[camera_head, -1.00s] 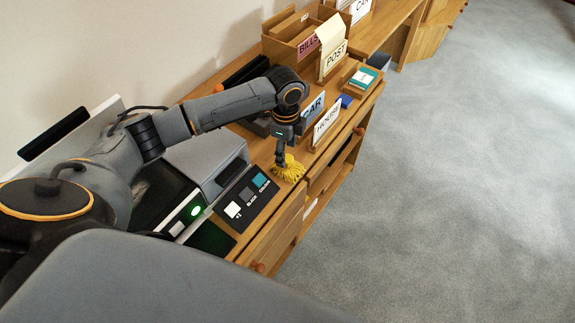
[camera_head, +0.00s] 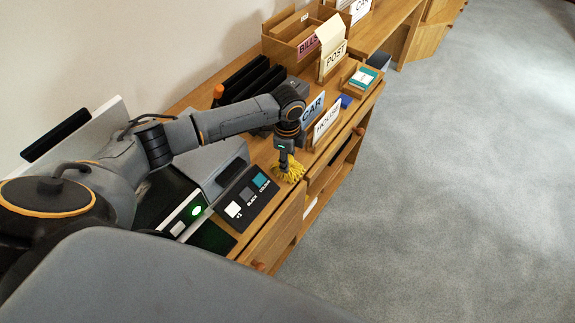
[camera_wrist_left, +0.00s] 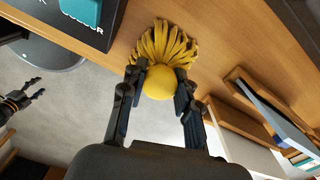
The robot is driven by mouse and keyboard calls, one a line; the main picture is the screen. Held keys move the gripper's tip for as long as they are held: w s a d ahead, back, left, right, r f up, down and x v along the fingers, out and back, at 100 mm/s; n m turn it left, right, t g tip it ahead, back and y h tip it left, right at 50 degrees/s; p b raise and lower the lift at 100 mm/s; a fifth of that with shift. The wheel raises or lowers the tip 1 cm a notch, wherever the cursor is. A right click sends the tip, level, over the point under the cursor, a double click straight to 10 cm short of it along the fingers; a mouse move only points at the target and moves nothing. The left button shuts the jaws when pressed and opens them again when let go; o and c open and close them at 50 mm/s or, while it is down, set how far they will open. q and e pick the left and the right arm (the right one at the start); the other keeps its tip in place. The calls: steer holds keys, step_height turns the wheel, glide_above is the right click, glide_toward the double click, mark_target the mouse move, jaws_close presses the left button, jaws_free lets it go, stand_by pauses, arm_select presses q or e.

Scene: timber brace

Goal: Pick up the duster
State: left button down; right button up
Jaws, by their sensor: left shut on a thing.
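The duster (camera_head: 290,169) is yellow, with a fan of soft strands and a round yellow ball. It is at the front edge of the wooden desk, just right of the panel of colour buttons. My left gripper (camera_head: 285,160) is above it, pointing down. In the left wrist view the two dark fingers are shut on the ball of the duster (camera_wrist_left: 160,82), one on each side, and the strands fan out beyond them over the desk top. I cannot tell whether the strands touch the wood. My right gripper (camera_wrist_left: 30,98) shows at the left of the wrist view, open and empty.
A button panel (camera_head: 246,198) lies left of the duster, with a grey machine (camera_head: 205,160) behind it. HOUSE (camera_head: 327,119) and CAR (camera_head: 312,108) card holders stand close on the right. Carpeted floor (camera_head: 450,190) in front is clear.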

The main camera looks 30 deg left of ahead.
arm_select(q)
steer(key=shift+r, duration=0.45)
step_height(320, 180, up, 2)
steer(key=shift+r+b, duration=0.25)
steer(key=shift+b, duration=0.15)
steer(key=s+d+r, duration=0.8)
steer(key=d+r, duration=0.1)
steer(key=d, duration=0.2)
steer(key=shift+s+r+b, duration=0.3)
steer(key=shift+r, duration=0.1)
